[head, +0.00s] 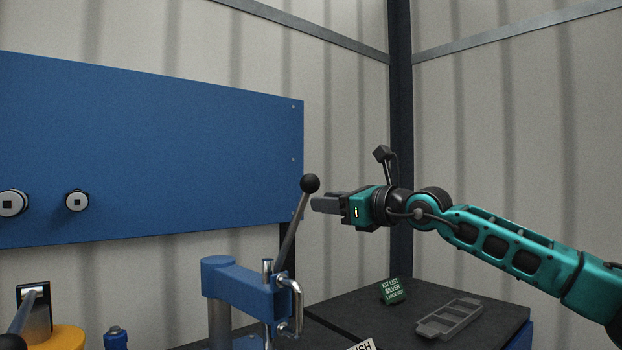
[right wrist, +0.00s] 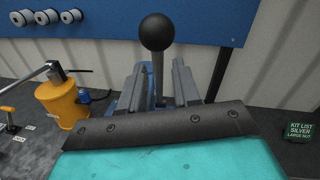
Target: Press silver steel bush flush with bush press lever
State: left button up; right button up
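The bush press (head: 245,290) is a blue frame with a metal ram at the bottom middle of the head view. Its lever (head: 292,236) is a steel rod that slants up to a black ball knob (head: 310,183). My right gripper (head: 318,203) is level, pointing left, with its fingertips at the lever just below the knob. In the right wrist view, its two fingers stand apart on either side of the lever rod (right wrist: 158,76), and the knob (right wrist: 157,31) rises beyond them. The silver bush and the press's lower part are not visible. My left gripper is out of view.
An orange cylindrical fixture (right wrist: 62,103) with a metal handle stands left of the press. A blue panel (head: 150,150) stands behind.

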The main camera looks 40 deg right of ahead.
jog(key=b+v, duration=0.2)
jog(key=v, duration=0.3)
jog(key=shift+s, duration=0.2)
dwell(0.5)
